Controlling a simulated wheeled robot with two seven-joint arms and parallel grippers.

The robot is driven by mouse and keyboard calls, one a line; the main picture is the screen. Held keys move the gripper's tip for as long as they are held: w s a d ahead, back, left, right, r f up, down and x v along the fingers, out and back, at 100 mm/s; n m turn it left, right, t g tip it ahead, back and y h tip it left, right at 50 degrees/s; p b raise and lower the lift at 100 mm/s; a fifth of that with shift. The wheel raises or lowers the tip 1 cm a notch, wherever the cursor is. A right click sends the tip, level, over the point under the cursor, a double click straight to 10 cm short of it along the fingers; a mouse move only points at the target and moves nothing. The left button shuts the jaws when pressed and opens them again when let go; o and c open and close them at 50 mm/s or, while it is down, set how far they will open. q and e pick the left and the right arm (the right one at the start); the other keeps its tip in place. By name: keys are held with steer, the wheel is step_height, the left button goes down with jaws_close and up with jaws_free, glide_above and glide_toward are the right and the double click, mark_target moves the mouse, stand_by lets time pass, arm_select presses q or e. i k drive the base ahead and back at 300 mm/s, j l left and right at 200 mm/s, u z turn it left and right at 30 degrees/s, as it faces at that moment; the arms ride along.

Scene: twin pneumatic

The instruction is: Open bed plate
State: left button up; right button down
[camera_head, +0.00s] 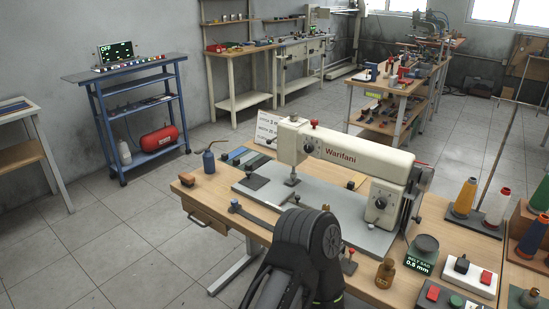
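A cream sewing machine marked Warifani (350,152) stands on a wooden table. Its flat grey bed (325,203) lies under the machine's arm, and a darker square plate (254,181) shows at its left end. I cannot tell from this view whether a bed plate is open or shut. A black, rounded link of one of my arms rises from the bottom edge and hides part of the bed's front edge and the table. No fingertips of either gripper show.
Thread cones (464,198) and a switch box (470,273) are at the right. A blue shelf cart (128,88) stands back left, with clear floor before it.

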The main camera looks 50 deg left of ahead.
mark_target(253, 181)
steer(key=j, duration=0.55)
steer(key=k+j+z, duration=0.1)
steer(key=j, duration=0.45)
steer(key=k+j+z, duration=0.1)
steer(key=j, duration=0.4)
steer(key=k+j, duration=0.1)
steer(key=j, duration=0.45)
steer(key=j+z, duration=0.1)
steer(key=j, duration=0.45)
steer(key=k+j, duration=0.2)
steer(key=j, duration=0.3)
steer(key=i+z, duration=0.05)
